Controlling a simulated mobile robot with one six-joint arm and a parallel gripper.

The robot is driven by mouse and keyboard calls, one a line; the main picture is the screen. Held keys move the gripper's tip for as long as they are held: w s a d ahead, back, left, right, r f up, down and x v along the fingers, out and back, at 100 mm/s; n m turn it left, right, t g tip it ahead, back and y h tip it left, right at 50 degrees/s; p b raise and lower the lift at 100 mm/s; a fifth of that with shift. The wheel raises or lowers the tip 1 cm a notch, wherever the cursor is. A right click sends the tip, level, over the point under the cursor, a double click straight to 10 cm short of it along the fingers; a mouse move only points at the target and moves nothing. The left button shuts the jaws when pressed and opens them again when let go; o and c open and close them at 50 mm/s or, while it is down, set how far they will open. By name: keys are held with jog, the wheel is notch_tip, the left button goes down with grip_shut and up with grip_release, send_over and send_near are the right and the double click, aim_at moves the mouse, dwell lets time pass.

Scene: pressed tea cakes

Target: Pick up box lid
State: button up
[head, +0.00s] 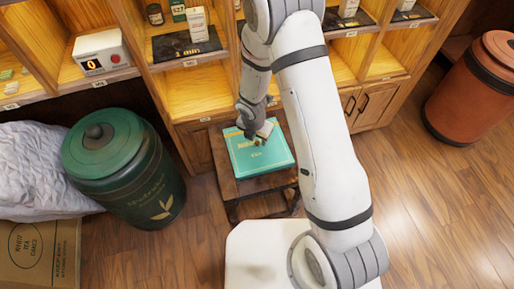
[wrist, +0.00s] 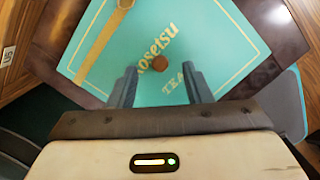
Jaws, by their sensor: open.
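The teal box with its lid (head: 265,157) sits on a small dark wooden stand (head: 228,185) in front of the shelves. In the wrist view the lid (wrist: 215,45) has gold lettering and a round brown knob (wrist: 160,63) near its middle. My gripper (head: 259,137) is over the lid, pointing down. In the wrist view my gripper (wrist: 159,70) is open, with one finger on each side of the knob and a gap to each. I cannot tell how high the fingertips are above the lid.
A green canister (head: 123,170) stands left of the stand, and a reddish canister (head: 478,90) far right. Shelves (head: 195,92) rise close behind. Floor at right (head: 430,200) is clear.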

aim_at(257, 145)
notch_tip(257, 145, down, 3)
jog(key=shift+w+d+r+b, duration=0.1)
jog(key=shift+w+r+b, duration=0.05)
jog(key=shift+b, duration=0.25)
jog(key=shift+r, duration=0.1)
jog(key=shift+c, duration=0.4)
grip_shut()
